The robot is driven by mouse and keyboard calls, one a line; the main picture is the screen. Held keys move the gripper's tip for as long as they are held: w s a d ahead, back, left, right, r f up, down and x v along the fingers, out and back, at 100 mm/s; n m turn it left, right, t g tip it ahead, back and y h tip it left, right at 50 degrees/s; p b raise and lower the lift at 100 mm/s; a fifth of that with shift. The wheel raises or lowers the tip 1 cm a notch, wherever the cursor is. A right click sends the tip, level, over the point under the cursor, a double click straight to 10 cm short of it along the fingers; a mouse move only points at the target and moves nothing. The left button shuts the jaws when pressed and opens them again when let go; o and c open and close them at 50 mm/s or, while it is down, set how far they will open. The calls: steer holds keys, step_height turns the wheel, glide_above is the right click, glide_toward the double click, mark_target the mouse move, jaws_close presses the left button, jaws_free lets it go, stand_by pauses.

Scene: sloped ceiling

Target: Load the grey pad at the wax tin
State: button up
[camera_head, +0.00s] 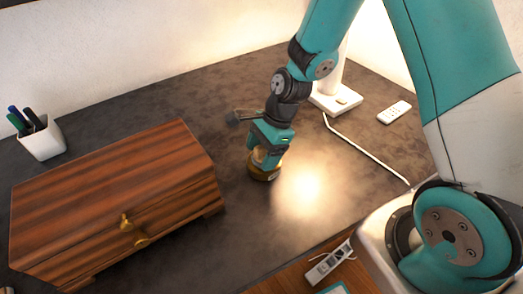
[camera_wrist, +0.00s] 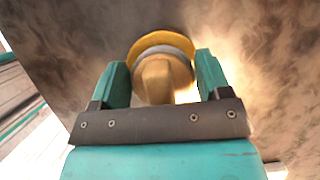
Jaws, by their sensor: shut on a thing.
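The wax tin (camera_head: 263,175) is a round gold tin on the dark tabletop, directly below my gripper (camera_head: 262,158) in the head view. In the wrist view its yellow rim (camera_wrist: 160,38) shows beyond the fingertips. My gripper (camera_wrist: 158,75) is shut on a tan, knob-like grip (camera_wrist: 156,85). A grey band (camera_wrist: 168,51), apparently the grey pad, shows between the grip and the rim. The pad looks to be at or in the tin's mouth; its underside is hidden, and I cannot tell whether it touches the wax.
A striped wooden chest (camera_head: 120,192) with brass knobs stands at left, near a white pen cup (camera_head: 42,140). A white lamp base (camera_head: 336,99), a cable (camera_head: 365,151) and a remote (camera_head: 394,112) lie at right. The tabletop right of the tin is clear.

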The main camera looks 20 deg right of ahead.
steer(key=shift+f, duration=0.5)
stand_by(2.2)
step_height(320, 180, up, 7)
steer(key=p, duration=0.7)
steer(key=shift+r, duration=0.15)
stand_by(0.5)
